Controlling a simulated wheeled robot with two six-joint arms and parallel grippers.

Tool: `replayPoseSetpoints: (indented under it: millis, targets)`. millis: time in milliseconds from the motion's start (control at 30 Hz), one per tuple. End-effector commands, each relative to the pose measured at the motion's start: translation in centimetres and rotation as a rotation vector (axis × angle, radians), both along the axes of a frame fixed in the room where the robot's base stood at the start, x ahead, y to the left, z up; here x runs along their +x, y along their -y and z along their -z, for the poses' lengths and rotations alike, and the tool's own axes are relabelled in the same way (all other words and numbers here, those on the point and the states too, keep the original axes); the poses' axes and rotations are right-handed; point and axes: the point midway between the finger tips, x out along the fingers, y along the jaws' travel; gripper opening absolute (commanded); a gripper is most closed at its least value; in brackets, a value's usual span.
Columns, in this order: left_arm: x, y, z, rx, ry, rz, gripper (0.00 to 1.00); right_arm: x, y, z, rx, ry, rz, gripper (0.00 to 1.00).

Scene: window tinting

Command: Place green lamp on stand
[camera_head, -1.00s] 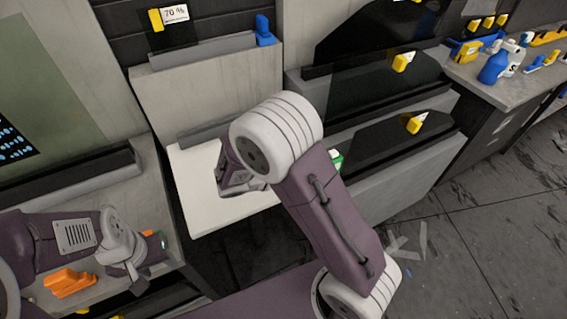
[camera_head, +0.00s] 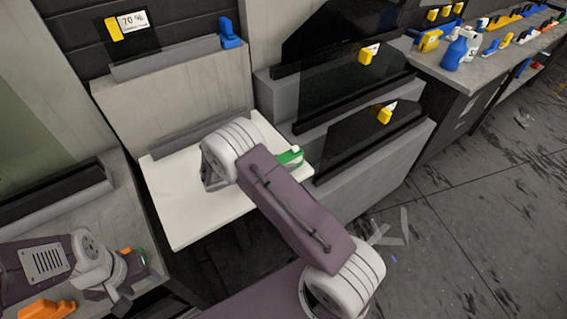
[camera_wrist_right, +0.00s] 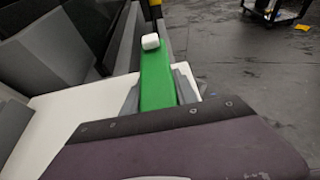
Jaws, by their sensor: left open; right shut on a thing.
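The green lamp (camera_head: 291,157), with a white end piece, shows just right of my right arm in the head view. In the right wrist view the green lamp (camera_wrist_right: 156,78) lies between the fingers of my right gripper (camera_wrist_right: 160,92), which is shut on it. The lamp is over or at the right edge of the white stand surface (camera_head: 190,220); I cannot tell whether it touches. My right arm hides part of the lamp and the gripper in the head view. My left gripper (camera_head: 128,278) is open at the lower left, beside a small dark item with a green end (camera_head: 143,257).
Dark tinted panels (camera_head: 365,135) stand on grey steps to the right, with yellow tools on them. A blue tool (camera_head: 230,33) sits on the ledge behind the white surface. An orange tool (camera_head: 47,309) lies at the lower left. The white surface's front left is clear.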

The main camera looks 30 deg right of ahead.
Motion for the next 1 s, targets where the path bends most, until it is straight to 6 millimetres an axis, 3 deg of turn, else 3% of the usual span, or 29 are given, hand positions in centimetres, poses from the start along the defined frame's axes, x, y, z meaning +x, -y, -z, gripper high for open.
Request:
replayPoseSetpoints:
  millis: [200,233,300,667,1000]
  targets:
    - [0.0,0.0,0.3,0.0,0.0,0.0,0.51,0.0,0.0,0.3,-0.001,0.0,0.0,0.0]
    - [0.0,0.0,0.3,0.0,0.0,0.0,0.51,0.0,0.0,0.4,0.0,0.0,0.0,0.37]
    - [0.0,0.0,0.2,0.0,0.0,0.0,0.51,0.0,0.0,0.3,0.0,0.0,0.0,0.56]
    - [0.0,0.0,-0.2,0.0,0.0,0.0,0.51,0.0,-0.1,-0.3,0.0,0.0,-0.001,0.56]
    - [0.0,0.0,0.8,0.0,0.0,0.0,0.51,-0.5,-7.6,-3.0,0.001,0.003,-0.004,0.56]
